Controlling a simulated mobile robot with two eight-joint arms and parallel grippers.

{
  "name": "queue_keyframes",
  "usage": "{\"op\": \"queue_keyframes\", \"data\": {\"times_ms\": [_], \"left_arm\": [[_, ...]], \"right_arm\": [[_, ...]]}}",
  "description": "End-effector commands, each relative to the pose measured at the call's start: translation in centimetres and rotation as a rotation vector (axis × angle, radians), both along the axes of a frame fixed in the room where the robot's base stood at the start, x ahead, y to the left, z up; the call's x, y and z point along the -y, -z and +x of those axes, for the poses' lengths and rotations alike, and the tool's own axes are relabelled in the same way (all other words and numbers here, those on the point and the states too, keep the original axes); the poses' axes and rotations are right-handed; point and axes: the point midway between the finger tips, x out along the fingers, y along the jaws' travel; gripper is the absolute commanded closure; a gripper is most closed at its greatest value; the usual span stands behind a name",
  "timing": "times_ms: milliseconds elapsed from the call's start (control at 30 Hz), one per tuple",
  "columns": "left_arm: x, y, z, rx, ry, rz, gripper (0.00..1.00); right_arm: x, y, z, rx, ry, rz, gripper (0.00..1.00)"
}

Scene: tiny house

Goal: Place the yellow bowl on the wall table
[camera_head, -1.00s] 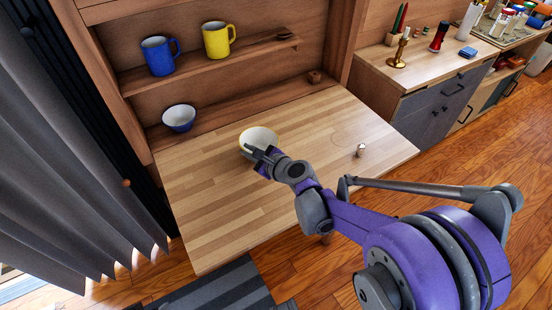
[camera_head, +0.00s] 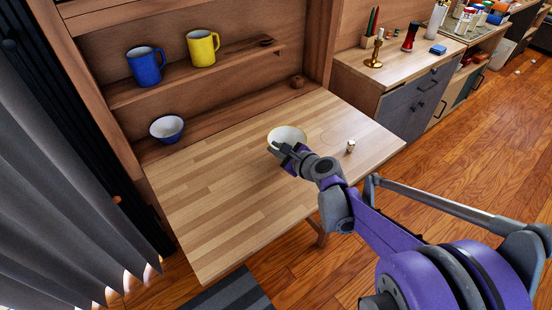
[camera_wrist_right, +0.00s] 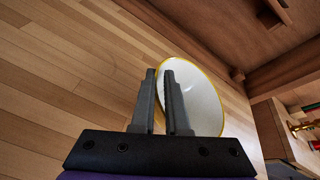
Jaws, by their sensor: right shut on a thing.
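The yellow bowl (camera_head: 288,134), pale inside with a yellow rim, is over the wooden wall table (camera_head: 205,205), toward its back middle. My right gripper (camera_head: 283,152) is shut on the near side of the bowl's wall. In the right wrist view, the bowl (camera_wrist_right: 204,100) sits tilted in the picture just beyond the two close-set fingers (camera_wrist_right: 164,100). I cannot tell whether the bowl's base touches the tabletop. My left gripper is not in view.
A small shaker (camera_head: 351,146) stands on the table's right part. A blue bowl (camera_head: 167,129) sits on the lower shelf; blue (camera_head: 145,66) and yellow (camera_head: 202,48) mugs stand above. A cabinet (camera_head: 410,100) stands at right. The table's left and front are clear.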

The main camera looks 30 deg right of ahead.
Motion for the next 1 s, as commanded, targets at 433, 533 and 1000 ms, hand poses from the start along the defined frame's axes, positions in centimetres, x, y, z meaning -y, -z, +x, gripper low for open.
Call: {"op": "queue_keyframes", "data": {"times_ms": [433,533,1000], "left_arm": [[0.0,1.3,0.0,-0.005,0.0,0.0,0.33],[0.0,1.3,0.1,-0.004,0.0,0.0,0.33],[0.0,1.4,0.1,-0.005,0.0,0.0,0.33]], "right_arm": [[0.0,3.6,0.0,0.0,0.0,0.0,1.0],[0.0,3.6,0.0,0.0,0.0,0.0,1.0],[0.0,3.8,0.0,-0.001,-0.001,0.0,0.57]]}}
